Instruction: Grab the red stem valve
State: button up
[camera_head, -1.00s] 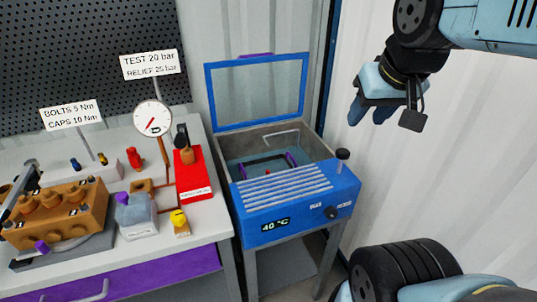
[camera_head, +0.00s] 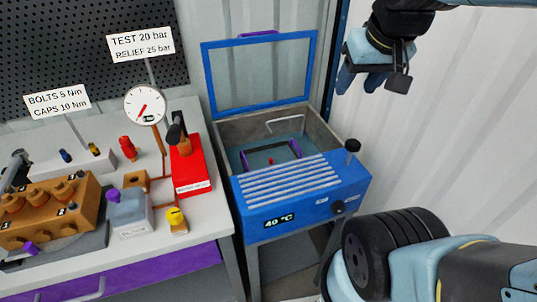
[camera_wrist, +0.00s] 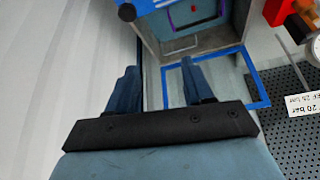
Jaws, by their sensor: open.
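A small red piece (camera_head: 271,161) shows inside the open blue bath (camera_head: 300,203), within a purple-handled rack (camera_head: 270,155); it is too small to tell its shape. Another red, valve-like piece (camera_head: 127,148) stands upright on the bench, left of the gauge. I cannot tell which one is the red stem valve. My gripper (camera_head: 360,82) is open and empty, high up at the right of the bath's raised lid. In the wrist view my gripper (camera_wrist: 157,78) has its two dark blue fingers apart, with the bath and rack (camera_wrist: 185,15) beyond them.
The raised glass lid (camera_head: 260,75) stands at the bath's back. A pale corrugated wall (camera_head: 440,130) is at right.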

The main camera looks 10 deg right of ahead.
jog(key=w+a+f+g, duration=0.1)
jog(key=w+a+f, duration=0.15)
jog(key=w, duration=0.45)
jog(key=g, duration=0.4)
send_over(271, 159)
notch_tip(271, 159, down, 24)
jog(key=shift+n, duration=0.4)
jog(key=f, duration=0.9)
jog(key=shift+w, duration=0.25)
jog(key=f, duration=0.3)
jog(key=shift+s+f, duration=0.25)
jog(key=shift+f, duration=0.75)
jog(key=shift+c, duration=0.5)
grip_shut()
